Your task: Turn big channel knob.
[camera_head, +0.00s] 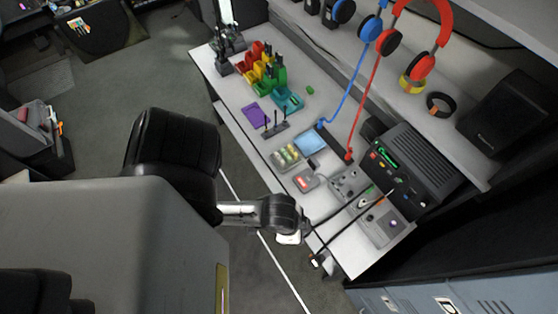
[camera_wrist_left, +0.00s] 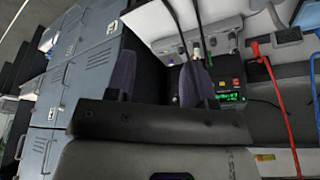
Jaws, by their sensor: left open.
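The black radio unit (camera_head: 415,160) with a green lit display stands at the lower right end of the white desk. Its dark front panel carries small knobs and buttons; I cannot tell which is the big channel knob. My left gripper (camera_head: 290,232) is beside the desk's front edge, apart from the radio. In the wrist view the gripper (camera_wrist_left: 158,80) is open, with nothing between its two dark fingers. My right gripper is not in view.
Two thin black gooseneck stalks (camera_head: 345,226) reach from the desk panels past the front edge, close to my left gripper. Grey lockers (camera_wrist_left: 88,75) stand beside the desk. Red headphones (camera_head: 432,40) and blue headphones hang behind, with cords down to the desk.

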